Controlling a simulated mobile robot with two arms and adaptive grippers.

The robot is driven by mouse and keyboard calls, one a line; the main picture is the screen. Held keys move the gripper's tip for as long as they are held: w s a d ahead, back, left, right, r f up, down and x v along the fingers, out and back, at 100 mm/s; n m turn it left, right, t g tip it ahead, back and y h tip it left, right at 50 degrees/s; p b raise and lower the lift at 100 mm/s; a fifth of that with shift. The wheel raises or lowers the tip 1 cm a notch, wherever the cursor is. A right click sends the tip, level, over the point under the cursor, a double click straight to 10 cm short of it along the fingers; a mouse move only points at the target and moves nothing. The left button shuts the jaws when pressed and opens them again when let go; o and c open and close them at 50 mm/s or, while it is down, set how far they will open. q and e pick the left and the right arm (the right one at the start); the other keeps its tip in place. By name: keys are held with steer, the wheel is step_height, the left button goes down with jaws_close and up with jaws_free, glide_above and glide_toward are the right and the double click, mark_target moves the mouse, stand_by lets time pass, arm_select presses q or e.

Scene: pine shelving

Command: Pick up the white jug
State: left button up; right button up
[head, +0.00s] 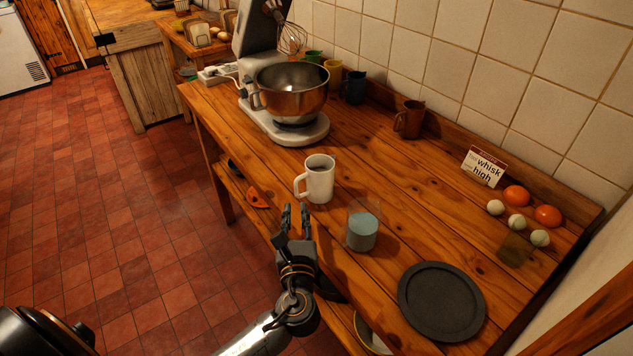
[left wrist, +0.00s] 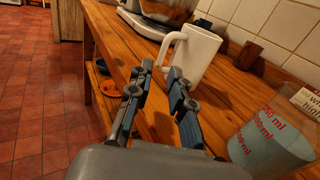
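The white jug (head: 320,181) stands upright on the wooden table, with its handle on the left side in the head view. It looks dark inside. In the left wrist view the white jug (left wrist: 201,54) is just beyond the fingertips, a little to the right. My left gripper (head: 296,212) is open and empty at the table's front edge, its fingers pointing toward the jug's handle side without visible contact. In the left wrist view the left gripper (left wrist: 160,72) shows a gap between its fingers. My right gripper is not in view.
A measuring cup (head: 362,231) stands close to the right of my left gripper. A stand mixer with a metal bowl (head: 292,92) is behind the jug. A dark round plate (head: 441,302), eggs (head: 516,222), a sign (head: 484,167) and a brown mug (head: 409,119) are also on the table.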

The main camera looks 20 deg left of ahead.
mark_target(297, 191)
arm_select(q)
steer(key=x, duration=0.3)
steer(key=shift+d, duration=0.1)
steer(key=p+x, duration=0.1)
steer(key=x, duration=0.3)
steer(key=shift+w+r, duration=0.15)
steer(key=shift+r, duration=0.05)
steer(key=shift+w+f, duration=0.1)
steer(key=shift+w, duration=0.3)
steer(key=shift+s, duration=0.1)
jaws_close()
